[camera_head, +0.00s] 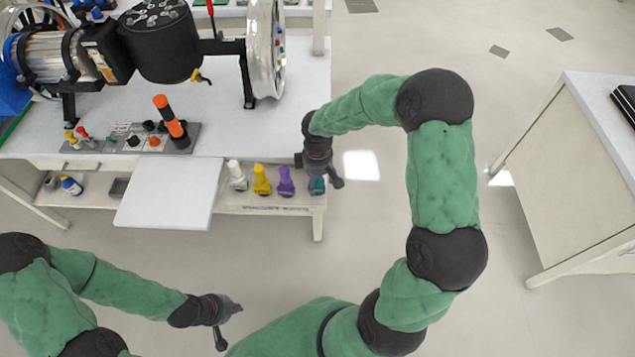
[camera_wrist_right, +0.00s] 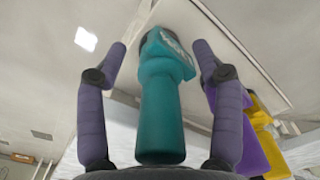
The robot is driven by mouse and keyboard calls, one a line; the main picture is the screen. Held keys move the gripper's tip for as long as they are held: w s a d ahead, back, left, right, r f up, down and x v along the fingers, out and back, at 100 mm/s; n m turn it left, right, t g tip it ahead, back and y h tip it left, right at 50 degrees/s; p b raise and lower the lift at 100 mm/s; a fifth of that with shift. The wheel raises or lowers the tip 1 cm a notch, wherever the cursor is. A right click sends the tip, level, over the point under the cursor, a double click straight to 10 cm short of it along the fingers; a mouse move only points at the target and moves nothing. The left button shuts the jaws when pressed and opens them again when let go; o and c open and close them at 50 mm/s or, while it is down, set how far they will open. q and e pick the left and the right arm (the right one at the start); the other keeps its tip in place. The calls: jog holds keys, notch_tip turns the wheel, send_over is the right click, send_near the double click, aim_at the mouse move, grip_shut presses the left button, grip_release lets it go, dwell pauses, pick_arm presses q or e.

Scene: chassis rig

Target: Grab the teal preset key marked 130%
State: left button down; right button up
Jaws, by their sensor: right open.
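The teal key (camera_head: 317,185) stands at the right end of a row of keys on the low shelf, partly hidden by my right gripper (camera_head: 320,174) in the head view. In the right wrist view the teal key (camera_wrist_right: 161,105) lies between the two spread fingers of my right gripper (camera_wrist_right: 160,62), with gaps on both sides. Its marking is too small to read. My left gripper (camera_head: 230,318) is low in the head view, away from the table, and holds nothing that I can see; its finger opening is unclear.
Purple (camera_head: 286,181), yellow (camera_head: 262,180) and white (camera_head: 237,176) keys stand to the left of the teal key. The purple key is close beside it. A white panel (camera_head: 170,194) juts out further left. The table (camera_head: 215,110) above carries a chassis rig.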

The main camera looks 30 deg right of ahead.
jog(key=shift+r, duration=0.1)
grip_shut()
